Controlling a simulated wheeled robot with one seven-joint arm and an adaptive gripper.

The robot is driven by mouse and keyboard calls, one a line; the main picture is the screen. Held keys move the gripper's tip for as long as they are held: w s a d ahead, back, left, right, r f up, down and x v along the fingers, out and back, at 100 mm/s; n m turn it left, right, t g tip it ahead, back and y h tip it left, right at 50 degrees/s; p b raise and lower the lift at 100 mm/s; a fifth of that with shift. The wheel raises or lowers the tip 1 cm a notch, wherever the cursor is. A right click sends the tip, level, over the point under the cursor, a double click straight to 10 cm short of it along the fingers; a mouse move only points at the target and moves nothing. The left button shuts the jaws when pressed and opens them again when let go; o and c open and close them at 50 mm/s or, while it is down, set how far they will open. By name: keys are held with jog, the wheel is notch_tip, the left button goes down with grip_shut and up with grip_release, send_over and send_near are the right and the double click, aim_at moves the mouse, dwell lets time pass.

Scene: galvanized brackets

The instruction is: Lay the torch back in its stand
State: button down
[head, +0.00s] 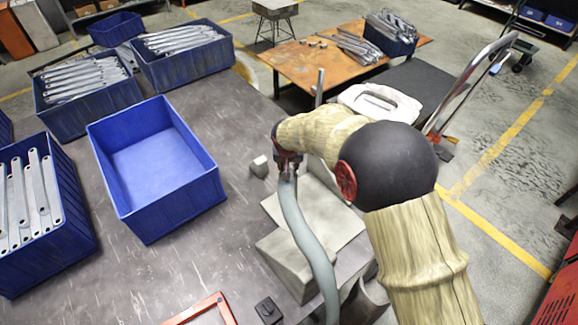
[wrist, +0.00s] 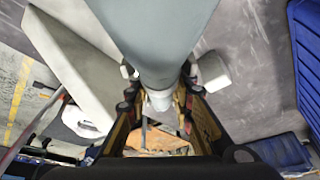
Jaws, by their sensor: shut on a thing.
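The torch (head: 306,238) is a long, curved grey-green tube with no clear nozzle visible. My gripper (head: 287,172) is shut on it near its upper end, and the tube hangs down toward the bottom of the head view. In the wrist view the torch (wrist: 155,35) runs from the top edge down between the fingers of my gripper (wrist: 158,96), ending in a whitish tip. A pale grey angular block (head: 290,262), seemingly the stand, is on the bench behind and beside the tube. The tube and my arm hide part of it; I cannot tell whether they touch.
A small pale block (head: 259,167) sits left of my gripper. An empty blue bin (head: 148,214) stands further left, with bins of metal brackets (head: 88,92) around it. An orange-red frame (head: 208,310) and a small black box (head: 268,310) lie at the front. Bench surface between is clear.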

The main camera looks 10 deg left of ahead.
jog(key=shift+f, duration=0.15)
jog(key=c, duration=1.7)
grip_release()
jog(key=shift+o, duration=1.1)
jog(key=shift+f, duration=0.1)
